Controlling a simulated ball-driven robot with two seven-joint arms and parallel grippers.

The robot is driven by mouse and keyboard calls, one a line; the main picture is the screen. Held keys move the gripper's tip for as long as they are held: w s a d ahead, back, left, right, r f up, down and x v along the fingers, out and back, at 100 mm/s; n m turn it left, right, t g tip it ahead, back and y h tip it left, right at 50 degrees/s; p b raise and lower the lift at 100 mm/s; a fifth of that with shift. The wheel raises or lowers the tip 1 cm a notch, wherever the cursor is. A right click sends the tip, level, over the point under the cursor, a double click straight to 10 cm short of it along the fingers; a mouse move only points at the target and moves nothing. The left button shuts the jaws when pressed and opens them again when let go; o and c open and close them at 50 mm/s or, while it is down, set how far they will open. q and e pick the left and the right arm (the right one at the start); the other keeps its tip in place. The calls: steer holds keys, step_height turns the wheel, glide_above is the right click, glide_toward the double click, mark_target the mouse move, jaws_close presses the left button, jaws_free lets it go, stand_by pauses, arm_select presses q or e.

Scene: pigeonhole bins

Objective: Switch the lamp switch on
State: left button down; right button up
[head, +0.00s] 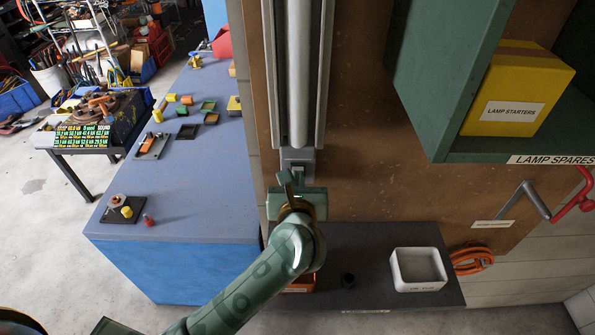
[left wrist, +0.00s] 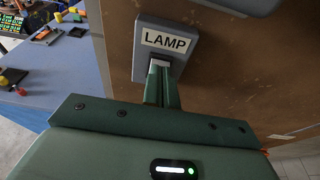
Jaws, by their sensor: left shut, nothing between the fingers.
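The lamp switch is a grey box (head: 298,157) on the brown board, just below the long tube lamp (head: 300,75). In the left wrist view the switch box (left wrist: 183,52) carries a white LAMP label (left wrist: 166,41). The tube looks grey and unlit. My left gripper (head: 287,175) is shut and empty, its fingertips at the lower part of the switch. In the left wrist view the closed fingers (left wrist: 161,68) cover most of the switch's lower face, so its rocker position is hidden. I cannot tell whether the tips touch it. My right gripper is not in view.
A green shelf (head: 440,75) with a yellow lamp starters box (head: 515,95) juts out at the right. Below it are a crank handle (head: 525,200) and a dark ledge (head: 375,245) with a white bin (head: 418,270). A blue bench (head: 205,180) with small parts stands left.

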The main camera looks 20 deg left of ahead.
arm_select(q)
steer(key=shift+w+a, duration=0.15)
steer(key=shift+w, duration=0.4)
steer(key=s+d, duration=0.1)
steer(key=s, duration=0.5)
steer(key=shift+d+p, duration=0.3)
steer(key=shift+d, duration=0.05)
